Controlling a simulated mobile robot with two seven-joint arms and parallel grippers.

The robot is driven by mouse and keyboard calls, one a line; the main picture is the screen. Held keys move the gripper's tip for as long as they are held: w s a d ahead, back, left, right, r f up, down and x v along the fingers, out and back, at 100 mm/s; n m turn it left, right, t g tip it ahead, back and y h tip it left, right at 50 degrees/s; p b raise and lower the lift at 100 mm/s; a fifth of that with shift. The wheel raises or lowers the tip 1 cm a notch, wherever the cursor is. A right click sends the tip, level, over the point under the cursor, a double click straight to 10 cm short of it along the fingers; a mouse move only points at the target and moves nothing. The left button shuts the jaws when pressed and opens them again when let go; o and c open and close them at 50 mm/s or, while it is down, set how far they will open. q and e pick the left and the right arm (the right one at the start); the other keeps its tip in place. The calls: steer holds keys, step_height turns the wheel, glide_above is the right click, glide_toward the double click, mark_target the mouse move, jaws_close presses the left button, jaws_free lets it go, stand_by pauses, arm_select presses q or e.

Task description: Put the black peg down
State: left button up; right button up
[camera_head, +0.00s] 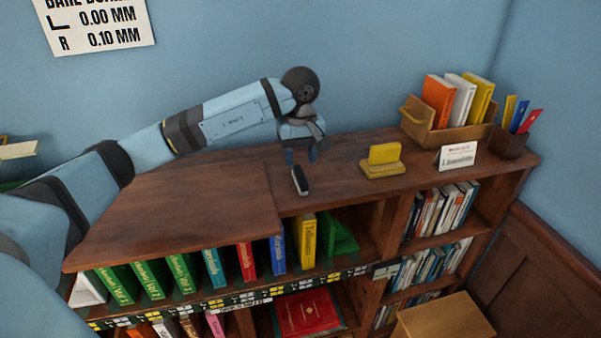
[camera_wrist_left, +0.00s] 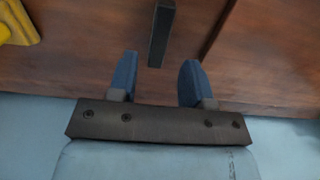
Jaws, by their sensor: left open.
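The black peg (camera_head: 301,184) appears to lie on the bookcase top (camera_head: 345,175), near the edge of the raised dark panel; its visible side catches light. In the left wrist view the peg (camera_wrist_left: 161,32) is a dark bar running out of the top of the picture, with its near end between the lines of the two fingers. My left gripper (camera_head: 299,156) is open, with blue fingers just behind the peg in the head view. In the wrist view the gripper (camera_wrist_left: 157,70) shows a clear gap on both sides of the peg. My right gripper is not in view.
A yellow block on a yellow base (camera_head: 382,168) stands to the right of the peg. Farther right are a small white card (camera_head: 457,156), a wooden book holder (camera_head: 425,130) and a pen cup (camera_head: 508,143). A dark wooden panel (camera_head: 180,205) covers the left. Books fill the shelves below.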

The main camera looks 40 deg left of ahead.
mark_target(301, 175)
arm_select(q)
step_height(301, 175, up, 7)
steer(key=b, duration=0.1)
stand_by(0.7)
